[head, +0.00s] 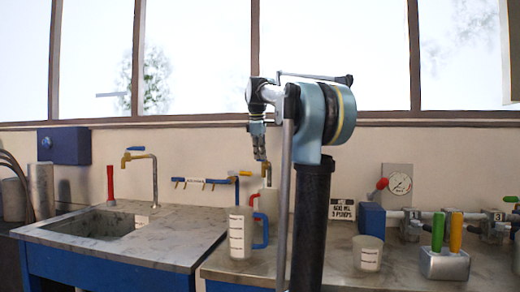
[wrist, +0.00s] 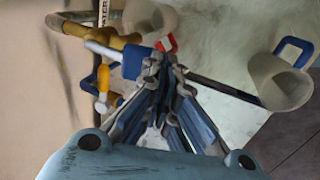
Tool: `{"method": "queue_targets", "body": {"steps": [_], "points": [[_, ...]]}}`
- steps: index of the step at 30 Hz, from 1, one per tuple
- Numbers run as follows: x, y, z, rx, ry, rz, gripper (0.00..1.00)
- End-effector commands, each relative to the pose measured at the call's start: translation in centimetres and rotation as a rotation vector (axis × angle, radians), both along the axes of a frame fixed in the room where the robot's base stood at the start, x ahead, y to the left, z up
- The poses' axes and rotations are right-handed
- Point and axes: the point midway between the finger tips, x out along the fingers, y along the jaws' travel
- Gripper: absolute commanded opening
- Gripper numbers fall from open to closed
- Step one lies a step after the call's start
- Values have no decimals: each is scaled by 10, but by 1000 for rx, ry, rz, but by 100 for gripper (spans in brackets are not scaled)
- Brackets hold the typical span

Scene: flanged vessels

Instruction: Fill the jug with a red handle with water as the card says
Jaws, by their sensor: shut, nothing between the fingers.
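The jug with a red handle (head: 271,199) is a pale vessel on the counter by the back wall, partly hidden behind the blue-handled jug (head: 240,232). Its pale body (wrist: 150,18) and red handle show at the top of the wrist view. The card (head: 342,209) reads 600 ML, 3 PUMPS. My gripper (head: 258,150) is shut and empty, pointing down above the red-handled jug. In the wrist view, my fingertips (wrist: 165,67) are beside a blue lever (wrist: 137,62) on a brass-coloured pipe (wrist: 90,32); I cannot tell whether they touch.
The blue-handled jug (wrist: 280,82) stands close on the right in the wrist view. A sink (head: 100,224) with a tap (head: 154,175) is at left. A beaker (head: 367,254), a gauge (head: 400,183), piping and a block with green and yellow handles (head: 445,262) stand at right.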

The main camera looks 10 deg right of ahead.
Motion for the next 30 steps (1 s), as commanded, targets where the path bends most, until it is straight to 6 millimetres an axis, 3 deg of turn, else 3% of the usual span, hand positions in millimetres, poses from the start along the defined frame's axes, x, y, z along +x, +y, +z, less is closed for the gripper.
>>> {"method": "queue_targets", "body": {"steps": [7, 30], "points": [[-4, 2, -16, -12, -28, 2, 0], [-4, 1, -18, -12, -25, 0, 0]]}}
